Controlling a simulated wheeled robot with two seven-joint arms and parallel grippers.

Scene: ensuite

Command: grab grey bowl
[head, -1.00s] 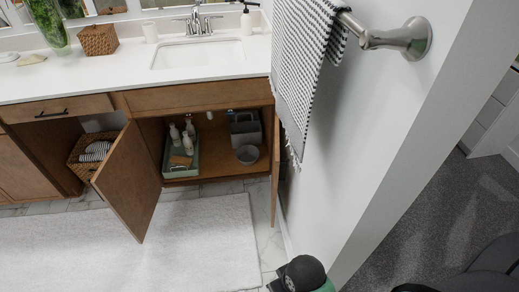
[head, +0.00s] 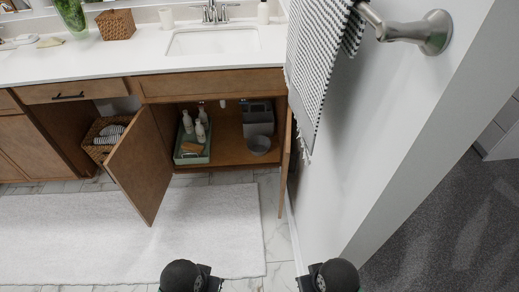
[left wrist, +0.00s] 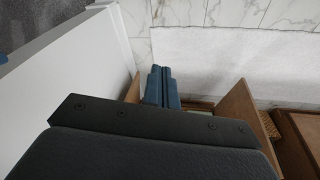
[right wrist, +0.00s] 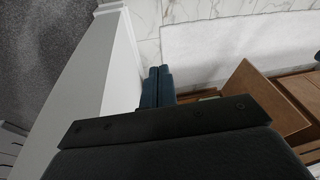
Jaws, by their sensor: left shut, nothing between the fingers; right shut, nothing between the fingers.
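The grey bowl (head: 259,145) sits inside the open cabinet under the sink, at the right front of its floor, in front of a grey caddy (head: 257,118). In the head view only dark parts of my two arms show at the bottom edge, well short of the cabinet; the fingertips are out of that picture. In the left wrist view my left gripper (left wrist: 161,72) has its blue fingers together and empty. In the right wrist view my right gripper (right wrist: 158,72) also has its fingers together and empty. The bowl is not visible in either wrist view.
A green tray (head: 178,158) with white bottles stands left of the bowl. The left cabinet door (head: 143,165) swings out into the room; the right door (head: 284,165) is open beside the wall (head: 375,130). A white rug (head: 120,235) covers the floor. A towel (head: 312,75) hangs at right.

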